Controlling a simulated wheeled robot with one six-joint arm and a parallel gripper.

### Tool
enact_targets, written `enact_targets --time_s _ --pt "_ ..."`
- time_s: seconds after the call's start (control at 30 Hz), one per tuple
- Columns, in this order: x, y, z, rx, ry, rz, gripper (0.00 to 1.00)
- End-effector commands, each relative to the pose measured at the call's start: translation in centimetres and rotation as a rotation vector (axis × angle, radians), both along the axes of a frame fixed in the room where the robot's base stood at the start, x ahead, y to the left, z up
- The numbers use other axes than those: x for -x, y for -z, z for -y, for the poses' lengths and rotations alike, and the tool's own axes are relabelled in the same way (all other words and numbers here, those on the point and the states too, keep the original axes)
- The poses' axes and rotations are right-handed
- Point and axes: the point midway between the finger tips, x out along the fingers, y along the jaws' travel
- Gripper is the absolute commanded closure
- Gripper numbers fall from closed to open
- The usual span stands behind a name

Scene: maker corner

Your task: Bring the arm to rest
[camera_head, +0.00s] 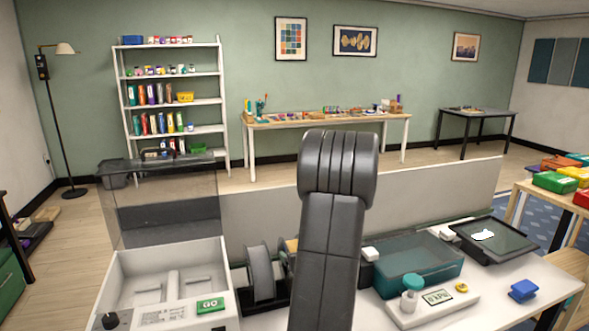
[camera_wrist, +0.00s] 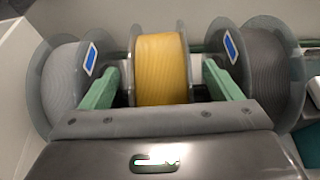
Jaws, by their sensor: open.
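My gripper (camera_wrist: 160,68) shows in the wrist view with its two green fingers apart. A yellow filament spool (camera_wrist: 160,82) stands between the fingers; whether they touch it I cannot tell. A light grey spool (camera_wrist: 66,85) is on the left and a dark grey spool (camera_wrist: 270,75) on the right. In the head view my dark arm rises in the middle and hides my gripper. A grey spool (camera_head: 260,274) shows left of the arm, in a dark holder, with a sliver of the yellow spool beside it.
The white printer-like machine (camera_head: 210,262) with a raised clear lid (camera_head: 160,205) stands left of the arm. On the right are a teal bin (camera_head: 418,272), a small scale (camera_head: 432,304), a blue piece (camera_head: 523,290) and a dark tray (camera_head: 493,240). A low panel (camera_head: 430,200) runs behind the bench.

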Motion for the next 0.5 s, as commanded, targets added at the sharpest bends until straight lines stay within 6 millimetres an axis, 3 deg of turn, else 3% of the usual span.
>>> enact_targets --time_s 0.5 --pt "7.8 -3.5 2.6 0.000 0.003 0.003 0.16"
